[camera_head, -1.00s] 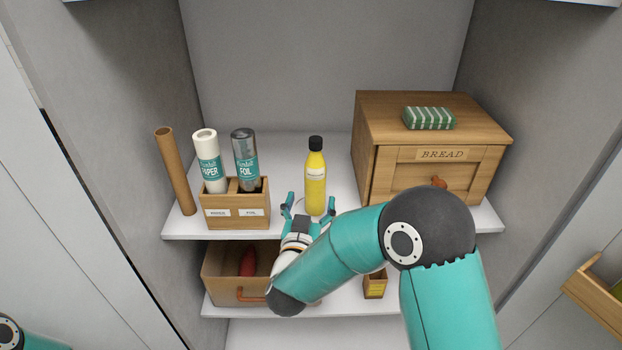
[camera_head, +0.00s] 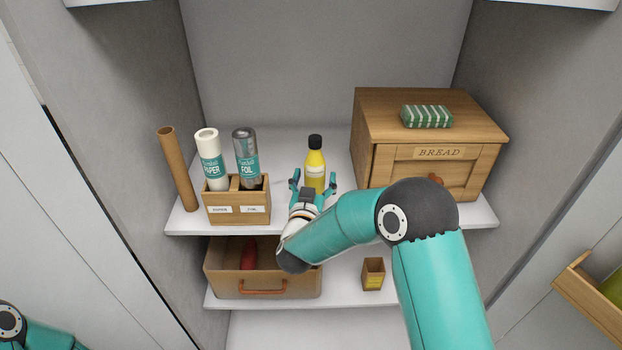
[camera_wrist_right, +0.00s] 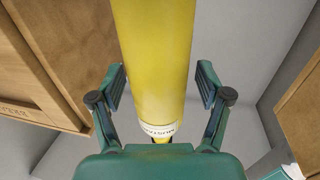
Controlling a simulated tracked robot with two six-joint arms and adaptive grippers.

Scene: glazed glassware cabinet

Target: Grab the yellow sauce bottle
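The yellow sauce bottle (camera_head: 316,168) with a black cap stands upright on the upper shelf, between the divided wooden holder and the bread box. My right gripper (camera_head: 313,182) is open, its two fingers on either side of the bottle's lower part in the head view. In the right wrist view, the bottle (camera_wrist_right: 155,60) fills the middle, between the spread fingers of my right gripper (camera_wrist_right: 160,90), with a gap at each side. The palm hides part of the bottle. My left gripper is out of view; only part of my left arm shows at the bottom left.
The wooden holder (camera_head: 238,208) with paper and foil rolls stands left of the bottle, beside a cardboard tube (camera_head: 178,170). The bread box (camera_head: 430,140) stands right, with a striped green packet (camera_head: 427,116) on top. A drawer box (camera_head: 262,281) and a small box (camera_head: 373,274) are below.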

